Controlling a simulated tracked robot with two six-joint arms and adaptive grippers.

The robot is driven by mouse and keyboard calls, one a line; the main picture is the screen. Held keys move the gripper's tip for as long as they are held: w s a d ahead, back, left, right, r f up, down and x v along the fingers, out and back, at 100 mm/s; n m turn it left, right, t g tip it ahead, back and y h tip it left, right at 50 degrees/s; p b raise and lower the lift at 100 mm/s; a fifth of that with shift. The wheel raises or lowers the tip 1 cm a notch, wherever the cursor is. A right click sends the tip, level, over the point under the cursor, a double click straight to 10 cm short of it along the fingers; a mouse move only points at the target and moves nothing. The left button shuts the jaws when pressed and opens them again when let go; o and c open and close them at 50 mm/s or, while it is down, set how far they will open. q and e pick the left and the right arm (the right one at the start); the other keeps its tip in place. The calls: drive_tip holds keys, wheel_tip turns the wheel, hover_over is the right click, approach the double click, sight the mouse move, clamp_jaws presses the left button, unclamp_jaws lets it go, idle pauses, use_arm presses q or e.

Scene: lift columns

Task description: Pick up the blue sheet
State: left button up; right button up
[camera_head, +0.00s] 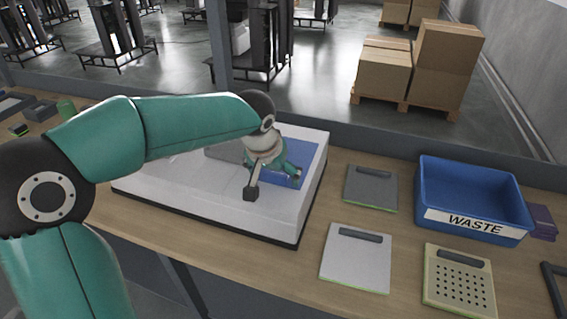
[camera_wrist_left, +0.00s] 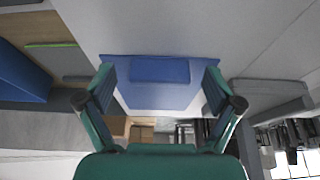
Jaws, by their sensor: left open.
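The blue sheet (camera_head: 306,152) lies on the right part of a white raised platform (camera_head: 225,213) in the head view. In the left wrist view the blue sheet (camera_wrist_left: 160,100) carries a raised blue block handle (camera_wrist_left: 160,70). My left gripper (camera_head: 274,184) is over the sheet and hides part of it in the head view. In the wrist view my left gripper (camera_wrist_left: 160,78) is open, with one finger on each side of the handle and a gap on both sides. Contact with the sheet cannot be told. My right gripper is not in view.
A blue WASTE bin (camera_head: 474,198) stands right of the platform. Near it lie a dark grey sheet (camera_head: 370,192), a light grey sheet (camera_head: 356,264) and a perforated beige sheet (camera_head: 458,283). A grey post (camera_head: 217,45) rises behind the platform.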

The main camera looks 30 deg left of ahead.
use_arm(q)
drive_tip(key=c, duration=1)
drive_tip(key=shift+c, duration=0.2)
drive_tip(key=shift+r, duration=0.15)
